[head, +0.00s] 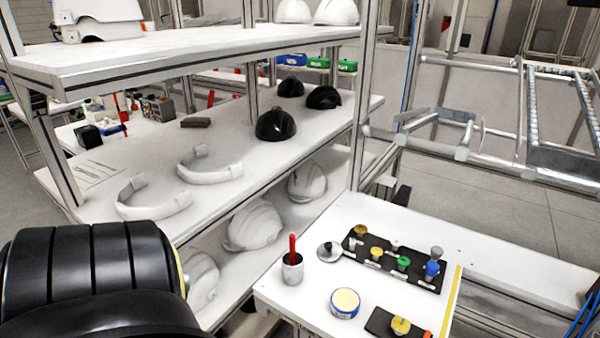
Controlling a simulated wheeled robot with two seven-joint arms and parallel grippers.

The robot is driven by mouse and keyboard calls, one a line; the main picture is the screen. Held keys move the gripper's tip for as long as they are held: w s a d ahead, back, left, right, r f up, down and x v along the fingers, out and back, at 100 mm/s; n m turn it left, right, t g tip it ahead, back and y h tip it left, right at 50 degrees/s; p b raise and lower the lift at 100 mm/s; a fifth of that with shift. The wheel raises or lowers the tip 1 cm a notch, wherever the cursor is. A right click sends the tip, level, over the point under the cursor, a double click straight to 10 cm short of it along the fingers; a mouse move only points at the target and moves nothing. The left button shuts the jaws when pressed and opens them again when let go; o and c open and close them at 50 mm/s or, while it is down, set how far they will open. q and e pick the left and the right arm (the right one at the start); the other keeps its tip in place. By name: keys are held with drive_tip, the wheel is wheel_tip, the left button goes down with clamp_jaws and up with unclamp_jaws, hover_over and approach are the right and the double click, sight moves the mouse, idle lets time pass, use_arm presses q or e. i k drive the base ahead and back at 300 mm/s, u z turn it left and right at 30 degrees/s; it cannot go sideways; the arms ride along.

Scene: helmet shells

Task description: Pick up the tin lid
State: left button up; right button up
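A small silver disc with a knob on top (329,251) lies on the white side table, left of the black rack. It looks like the tin lid. A round tin (345,303) with a pale yellow top and a dark blue rim stands nearer the front of the same table. I cannot tell whether its yellow surface is a cover or its contents. Neither of my grippers shows in the head view. A large black rounded part at the lower left appears to be a link of my arm, well left of the table.
A grey cup (292,268) holding a red-handled tool stands left of the tin. A black rack (393,260) with coloured knobs lies behind, and a black block (392,322) with a yellow knob in front. Shelves (245,175) with helmet shells stand left.

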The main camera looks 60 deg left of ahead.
sight(329, 250)
drive_tip(key=u, duration=1.5)
